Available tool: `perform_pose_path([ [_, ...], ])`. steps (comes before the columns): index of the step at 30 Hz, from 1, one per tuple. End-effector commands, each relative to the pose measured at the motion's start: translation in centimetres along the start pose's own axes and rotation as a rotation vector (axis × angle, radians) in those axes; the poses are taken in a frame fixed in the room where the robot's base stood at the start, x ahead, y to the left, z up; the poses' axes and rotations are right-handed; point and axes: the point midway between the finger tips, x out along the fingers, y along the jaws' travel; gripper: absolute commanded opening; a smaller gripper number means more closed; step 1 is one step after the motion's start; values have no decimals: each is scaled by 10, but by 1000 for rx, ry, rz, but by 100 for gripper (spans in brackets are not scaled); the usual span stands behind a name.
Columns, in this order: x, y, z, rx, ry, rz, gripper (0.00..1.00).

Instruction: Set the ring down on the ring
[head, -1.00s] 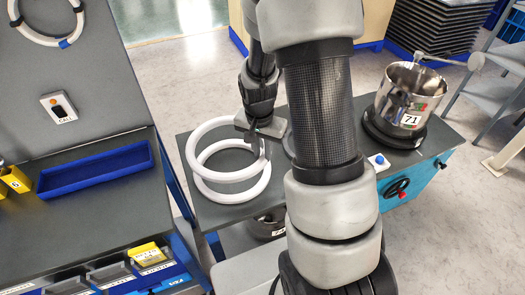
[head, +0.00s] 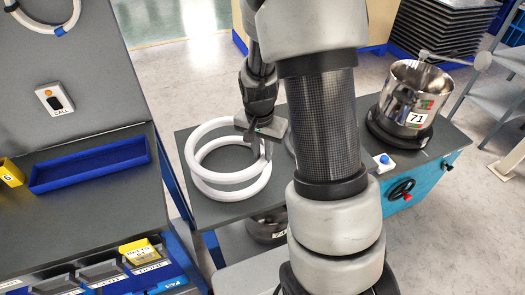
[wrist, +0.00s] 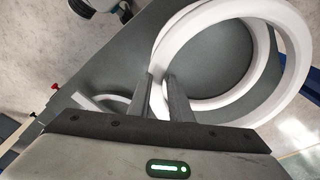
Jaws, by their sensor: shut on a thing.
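Two white rings show in the head view. My gripper (head: 264,145) is shut on the right side of the upper ring (head: 188,152) and holds it above the lower ring (head: 230,196). The lower ring lies on the dark table top (head: 290,205). In the head view the two overlap, with a visible offset between their rims. In the wrist view, my fingers (wrist: 158,88) close on the held ring (wrist: 163,50), and the lower ring (wrist: 303,45) shows beyond it, partly hidden. Whether the rings touch anywhere is unclear.
A steel pot (head: 408,92) marked 71 stands on a black base on the same table, right of my arm. A white button box with a blue top (head: 383,161) is nearby. A workbench with a blue tray (head: 90,165) stands left. Another ring (head: 45,25) hangs on its panel.

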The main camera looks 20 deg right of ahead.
Motion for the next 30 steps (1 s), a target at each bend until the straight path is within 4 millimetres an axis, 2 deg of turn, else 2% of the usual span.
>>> perform_pose_path([
  [30,52,0,6,0,1,-1,0],
])
